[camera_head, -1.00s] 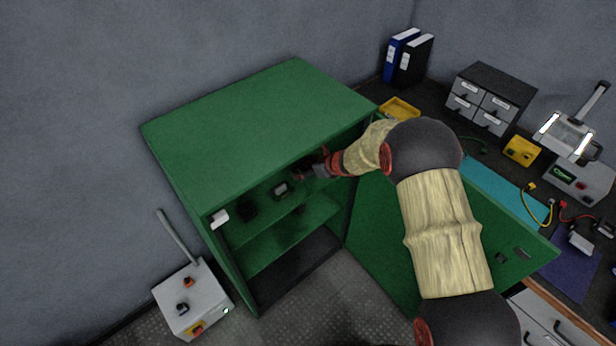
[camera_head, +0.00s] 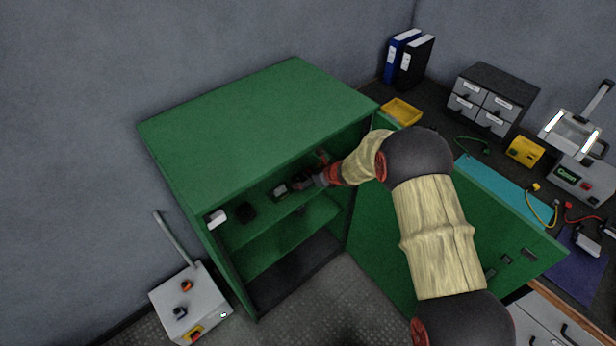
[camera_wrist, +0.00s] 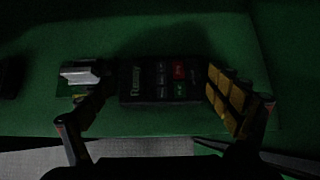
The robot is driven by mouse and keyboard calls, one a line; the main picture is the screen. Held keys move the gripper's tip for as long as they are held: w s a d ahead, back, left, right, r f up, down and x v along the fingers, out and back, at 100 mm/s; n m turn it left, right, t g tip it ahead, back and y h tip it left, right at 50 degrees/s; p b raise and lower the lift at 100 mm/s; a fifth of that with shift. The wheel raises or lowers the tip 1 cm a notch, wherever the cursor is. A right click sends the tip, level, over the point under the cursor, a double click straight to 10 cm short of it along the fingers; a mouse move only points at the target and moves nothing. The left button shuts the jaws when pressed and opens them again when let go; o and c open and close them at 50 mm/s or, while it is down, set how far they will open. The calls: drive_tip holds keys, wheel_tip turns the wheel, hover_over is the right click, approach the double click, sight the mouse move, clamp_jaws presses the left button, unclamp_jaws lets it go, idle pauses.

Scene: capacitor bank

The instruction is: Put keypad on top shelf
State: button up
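My gripper (camera_wrist: 162,92) is open, with one finger on either side of the keypad. A narrow gap shows at the left finger; contact at the right is unclear. In the head view, my gripper (camera_head: 298,184) reaches inside the green cabinet (camera_head: 260,110) at its upper shelf (camera_head: 268,214), and the keypad is hard to make out there.
A small device with a pale part (camera_wrist: 80,73) sits left of the keypad, close to my left finger. A black block (camera_head: 246,212) stands farther left on the shelf. The open cabinet door (camera_head: 385,235) is below my arm. The lower shelf (camera_head: 300,235) looks empty.

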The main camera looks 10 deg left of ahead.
drive_tip(key=shift+o, duration=0.4)
drive_tip(key=shift+r, duration=0.2)
drive_tip(key=p+v, duration=0.3)
drive_tip(key=v, duration=0.9)
